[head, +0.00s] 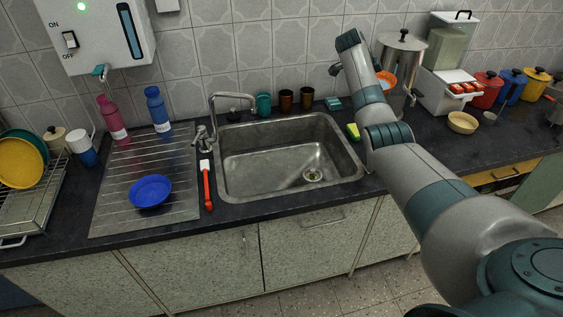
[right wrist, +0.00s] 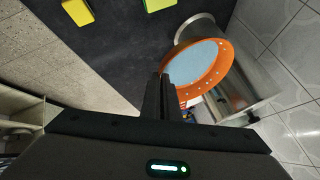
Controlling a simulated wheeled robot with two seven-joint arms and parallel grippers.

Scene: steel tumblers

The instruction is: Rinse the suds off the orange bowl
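The orange bowl (head: 387,79) shows in the head view just right of my right arm, in front of the steel pot. In the right wrist view the orange bowl (right wrist: 228,66) has its open side facing the camera, with a pale blue inside and small pale specks on the rim. My right gripper (right wrist: 166,82) has its dark fingers close together at the bowl's near rim and looks shut on it. In the head view its fingers are hidden behind my arm. The steel sink (head: 230,183) is empty, with a tap (head: 214,112) at its back left. My left gripper is not in view.
A lidded steel pot (head: 402,50) stands behind the bowl. A yellow-green sponge (head: 353,131) lies by the sink's right edge. Several cups (head: 286,100) line the back. A red-handled brush (head: 207,187) and blue bowl (head: 150,190) lie left of the sink.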

